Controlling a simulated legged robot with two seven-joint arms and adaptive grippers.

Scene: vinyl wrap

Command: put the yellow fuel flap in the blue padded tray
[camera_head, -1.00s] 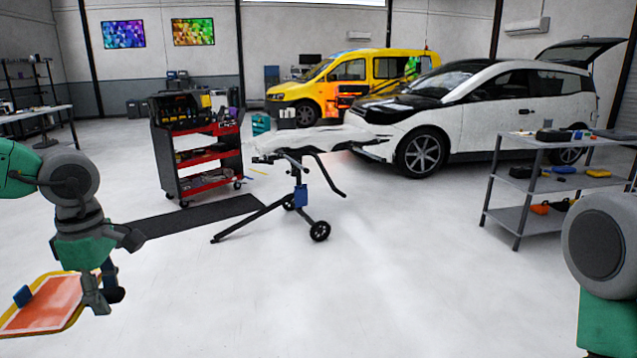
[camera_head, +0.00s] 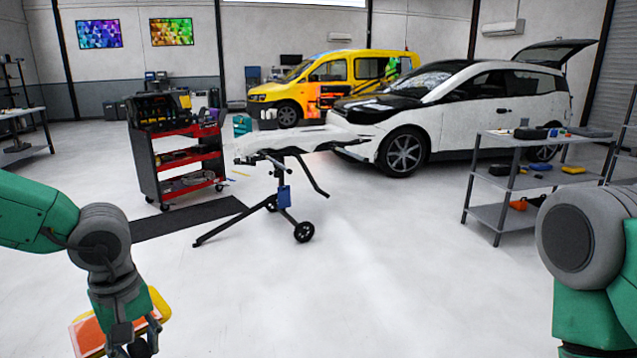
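A flat panel with a rounded yellow rim and orange face, which looks like the yellow fuel flap (camera_head: 88,334), is at the bottom left, partly hidden behind my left gripper (camera_head: 138,345). It appears held at its edge by that gripper, whose fingertips point down and are partly cut off by the frame. My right arm is at the right edge; its gripper is out of view. I cannot clearly make out a blue padded tray. A flat blue-grey thing (camera_head: 590,132) lies on the top of the grey shelf cart at the right.
The grey shelf cart (camera_head: 497,212) also bears a black case (camera_head: 530,133) and small yellow and blue items. A stand (camera_head: 283,196) with a white panel is mid-floor. A red tool cart (camera_head: 180,160) is at left. A white car and yellow van stand behind. The foreground floor is clear.

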